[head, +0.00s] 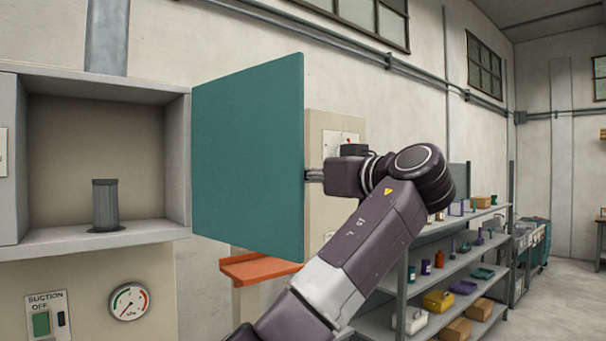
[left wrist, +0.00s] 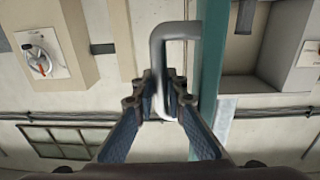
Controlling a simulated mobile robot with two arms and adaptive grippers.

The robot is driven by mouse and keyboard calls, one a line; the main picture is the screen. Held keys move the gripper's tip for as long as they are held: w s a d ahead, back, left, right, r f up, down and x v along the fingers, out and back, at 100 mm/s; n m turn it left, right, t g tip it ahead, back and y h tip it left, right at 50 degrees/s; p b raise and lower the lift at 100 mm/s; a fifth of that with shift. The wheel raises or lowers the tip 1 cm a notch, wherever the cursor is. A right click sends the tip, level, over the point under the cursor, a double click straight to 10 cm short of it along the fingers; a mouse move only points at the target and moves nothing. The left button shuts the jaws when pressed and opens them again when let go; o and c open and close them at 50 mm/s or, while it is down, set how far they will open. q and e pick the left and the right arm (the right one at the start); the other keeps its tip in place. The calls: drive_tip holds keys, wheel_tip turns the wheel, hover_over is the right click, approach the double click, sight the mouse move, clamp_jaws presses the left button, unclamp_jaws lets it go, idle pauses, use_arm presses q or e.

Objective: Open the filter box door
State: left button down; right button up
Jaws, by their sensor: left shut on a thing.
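The filter box (head: 178,160) is on the wall at the left in the head view. Its teal door (head: 248,155) stands wide open, swung out to the right. A dark grey ribbed cylinder (head: 105,205) stands upright inside. My left gripper (head: 313,175) is at the door's free edge, with its fingertips partly hidden behind it. In the left wrist view, the gripper (left wrist: 168,98) is shut on the grey bent handle (left wrist: 172,32), beside the teal door edge (left wrist: 211,70). My right gripper is in neither view.
An orange ledge (head: 262,268) is below the door. A grey shelf rack (head: 400,285) with bins and boxes stands behind my arm. A gauge (head: 130,302) and a suction switch panel (head: 48,315) are below the box. Open floor lies at the far right.

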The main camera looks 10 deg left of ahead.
use_arm(q)
drive_tip(key=c, duration=2.2)
unclamp_jaws()
drive_tip(key=shift+a, duration=0.1)
drive_tip(key=shift+c, duration=0.2)
drive_tip(key=v, duration=0.7)
drive_tip(key=shift+s, duration=0.2)
drive_tip(key=shift+w, duration=0.1)
